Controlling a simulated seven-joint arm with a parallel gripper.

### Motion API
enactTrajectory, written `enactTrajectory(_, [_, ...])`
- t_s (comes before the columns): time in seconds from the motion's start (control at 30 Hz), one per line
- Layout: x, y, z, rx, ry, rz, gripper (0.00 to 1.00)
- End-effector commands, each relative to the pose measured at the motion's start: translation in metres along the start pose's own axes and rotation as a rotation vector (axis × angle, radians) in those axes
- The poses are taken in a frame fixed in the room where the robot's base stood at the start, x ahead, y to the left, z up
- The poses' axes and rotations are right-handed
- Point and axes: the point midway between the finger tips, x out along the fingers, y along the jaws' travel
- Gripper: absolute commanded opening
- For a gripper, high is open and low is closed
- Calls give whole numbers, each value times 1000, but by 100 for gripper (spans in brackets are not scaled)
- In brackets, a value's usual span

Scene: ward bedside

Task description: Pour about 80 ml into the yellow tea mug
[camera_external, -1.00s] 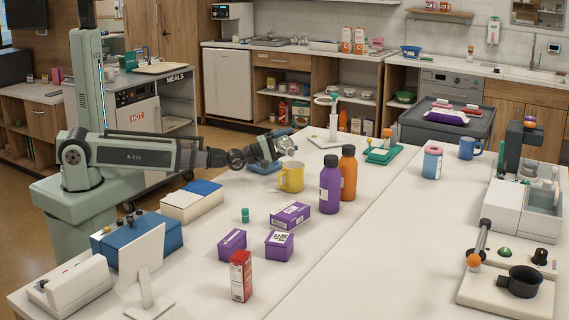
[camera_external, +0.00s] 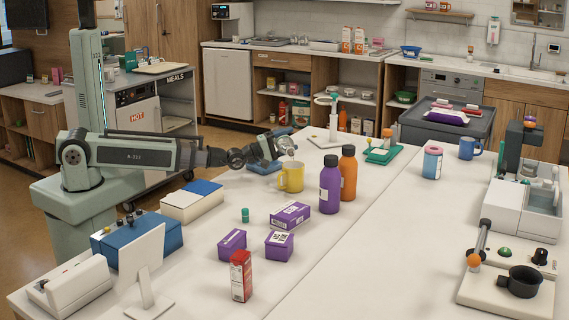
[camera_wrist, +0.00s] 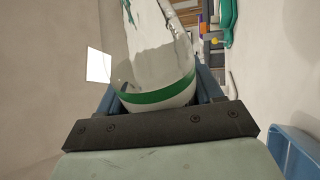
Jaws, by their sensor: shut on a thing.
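The yellow tea mug (camera_external: 291,178) stands upright on the white table. My gripper (camera_external: 279,146) is just above and slightly left of the mug, shut on a clear container with a green band (camera_wrist: 160,96). In the wrist view the container sits between the fingers, and its far end runs out of the top of the picture. In the external view the container (camera_external: 288,145) is small and partly hidden by the gripper, with its visible end over the mug. I cannot tell whether liquid is flowing, and the inside of the mug is hidden.
A purple bottle (camera_external: 330,187) and an orange bottle (camera_external: 348,175) stand right of the mug. Purple boxes (camera_external: 290,215) and a small teal-capped item (camera_external: 245,215) lie in front. A white stand (camera_external: 331,125) is behind.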

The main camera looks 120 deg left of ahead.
Motion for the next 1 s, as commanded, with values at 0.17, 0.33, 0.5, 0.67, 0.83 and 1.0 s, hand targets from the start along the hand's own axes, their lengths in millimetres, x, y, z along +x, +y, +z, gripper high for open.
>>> enactTrajectory(0.17, [0, 1, 0, 4, -1, 1, 25])
enactTrajectory(0.33, [0, 1, 0, 8, -2, 1, 25])
enactTrajectory(0.5, [0, 2, 0, 11, -3, 1, 25])
enactTrajectory(0.67, [0, 2, 0, 14, -4, 1, 25])
enactTrajectory(0.83, [0, -2, 0, -13, 3, 0, 25])
enactTrajectory(1.0, [-1, -5, -1, -180, 48, 2, 25])
